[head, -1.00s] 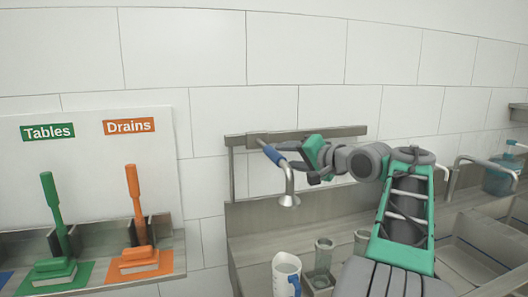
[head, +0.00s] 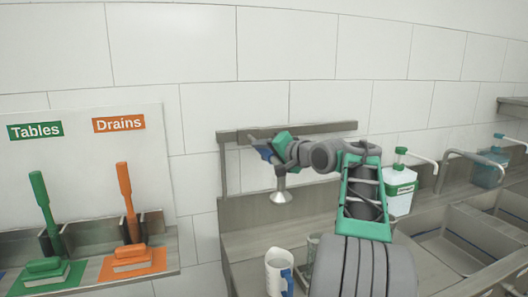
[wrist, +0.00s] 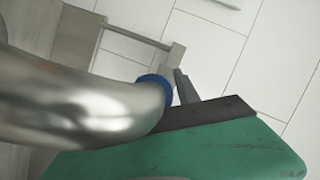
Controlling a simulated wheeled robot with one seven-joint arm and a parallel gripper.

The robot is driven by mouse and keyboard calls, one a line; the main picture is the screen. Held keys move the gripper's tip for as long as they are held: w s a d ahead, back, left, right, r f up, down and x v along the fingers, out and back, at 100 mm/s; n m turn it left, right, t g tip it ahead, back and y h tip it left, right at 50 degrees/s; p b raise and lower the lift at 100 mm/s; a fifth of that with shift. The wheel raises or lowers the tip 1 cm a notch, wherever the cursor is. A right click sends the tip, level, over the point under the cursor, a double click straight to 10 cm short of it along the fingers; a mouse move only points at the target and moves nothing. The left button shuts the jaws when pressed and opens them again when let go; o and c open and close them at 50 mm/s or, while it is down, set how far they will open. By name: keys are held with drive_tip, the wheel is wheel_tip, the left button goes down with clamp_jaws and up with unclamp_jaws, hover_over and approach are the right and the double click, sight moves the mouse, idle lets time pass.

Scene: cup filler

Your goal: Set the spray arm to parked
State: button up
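The spray arm has a blue grip (head: 265,154) and a flared metal nozzle (head: 281,196) that points down, in front of a metal rail (head: 325,129) on the tiled wall. My gripper (head: 271,148) is at the blue grip and overlaps it. In the wrist view the arm's curved metal tube (wrist: 85,105) fills the left side, with a blue ring (wrist: 160,84) at its end. The green and dark part of my gripper (wrist: 200,135) lies along the tube. The fingertips are hidden, so I cannot tell whether they close on it.
A white pitcher with a blue handle (head: 279,270) stands on the counter below the nozzle. A soap dispenser (head: 398,190) and metal sinks (head: 455,240) are to the right. Green and orange brushes (head: 128,205) stand on a shelf at the left.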

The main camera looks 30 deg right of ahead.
clamp_jaws()
idle(1.1)
